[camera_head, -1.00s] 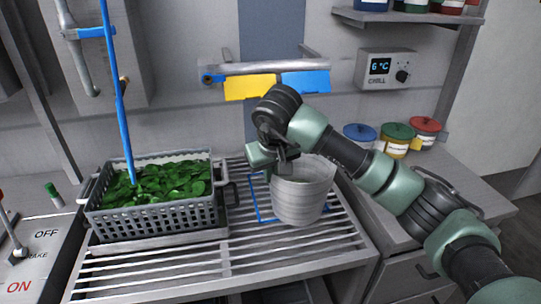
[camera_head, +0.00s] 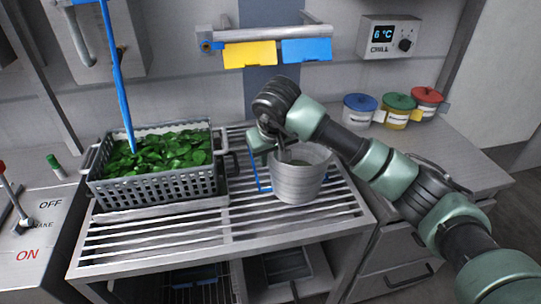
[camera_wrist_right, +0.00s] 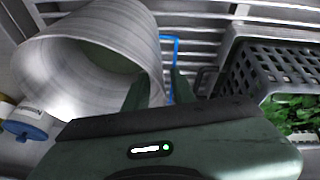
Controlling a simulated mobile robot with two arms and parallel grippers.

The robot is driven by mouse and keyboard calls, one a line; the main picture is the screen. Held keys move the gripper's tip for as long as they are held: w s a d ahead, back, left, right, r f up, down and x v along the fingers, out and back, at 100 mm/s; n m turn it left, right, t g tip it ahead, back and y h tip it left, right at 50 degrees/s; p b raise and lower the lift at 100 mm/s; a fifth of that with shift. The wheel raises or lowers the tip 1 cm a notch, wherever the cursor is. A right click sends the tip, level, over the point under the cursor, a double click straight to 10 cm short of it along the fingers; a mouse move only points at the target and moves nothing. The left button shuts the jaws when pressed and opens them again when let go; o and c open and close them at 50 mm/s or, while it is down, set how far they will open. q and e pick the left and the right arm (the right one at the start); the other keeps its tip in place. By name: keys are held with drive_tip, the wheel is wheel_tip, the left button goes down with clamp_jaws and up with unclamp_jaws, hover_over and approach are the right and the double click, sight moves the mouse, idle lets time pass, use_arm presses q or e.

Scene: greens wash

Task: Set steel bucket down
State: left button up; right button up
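The steel bucket (camera_head: 298,184) is a pale grey, ribbed, open-topped pail at the right part of the slatted rack. It looks roughly upright in the head view. My right gripper (camera_head: 282,152) is at its left rim. In the right wrist view, the fingers (camera_wrist_right: 157,90) straddle the wall of the bucket (camera_wrist_right: 60,62), one inside and one outside, shut on the rim. A blue outline (camera_head: 256,176) on the rack shows left of the bucket, which covers much of it. I cannot tell whether the bucket's base touches the slats. My left gripper is not in view.
A grey crate of greens (camera_head: 160,188) stands left of the bucket on the rack (camera_head: 150,234). It is close to my right gripper in the wrist view. Lidded pots (camera_head: 396,110) stand on the right counter. A rail with yellow and blue cards (camera_head: 250,54) is behind.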

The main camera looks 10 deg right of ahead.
drive_tip(key=shift+r, duration=0.2)
drive_tip(key=b+v, duration=0.1)
drive_tip(key=v, duration=1.1)
drive_tip(key=shift+f, duration=0.2)
